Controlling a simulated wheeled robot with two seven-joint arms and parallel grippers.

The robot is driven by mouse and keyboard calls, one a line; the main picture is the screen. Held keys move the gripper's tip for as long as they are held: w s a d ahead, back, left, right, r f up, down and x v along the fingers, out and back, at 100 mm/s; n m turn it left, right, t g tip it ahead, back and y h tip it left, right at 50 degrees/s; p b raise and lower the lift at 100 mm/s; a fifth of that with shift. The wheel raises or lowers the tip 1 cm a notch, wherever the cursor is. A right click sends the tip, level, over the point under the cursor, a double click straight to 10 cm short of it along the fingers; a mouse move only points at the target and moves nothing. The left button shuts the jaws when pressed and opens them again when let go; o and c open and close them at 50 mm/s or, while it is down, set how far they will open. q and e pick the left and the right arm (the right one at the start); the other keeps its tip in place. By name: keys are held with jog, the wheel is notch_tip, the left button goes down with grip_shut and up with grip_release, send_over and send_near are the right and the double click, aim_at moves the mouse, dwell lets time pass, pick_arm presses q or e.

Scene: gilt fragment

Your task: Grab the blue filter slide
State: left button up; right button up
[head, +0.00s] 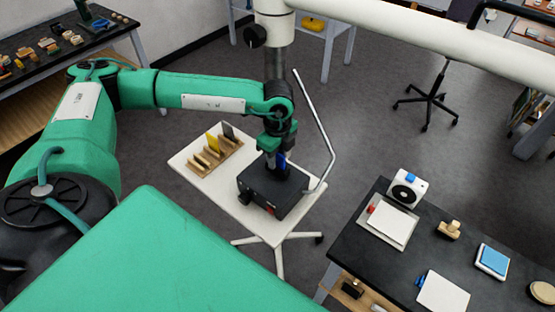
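The blue filter slide (281,161) shows as a small blue patch at the top of a black box-like device (262,191). The device stands on a small white table. My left gripper (272,160) points down right at the blue slide, just over the device. The fingers are dark and small against the black device, so I cannot tell whether they are open or shut on the slide. The lower part of the slide is hidden. My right gripper is not in view.
A wooden rack (214,161) with a yellow slide (213,142) and a dark slide (228,131) stands left on the white table (187,164). A thin pale rod (316,115) rises right of my gripper. A black bench (400,261) with several items stands at right.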

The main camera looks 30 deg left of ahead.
pick_arm(q)
grip_shut()
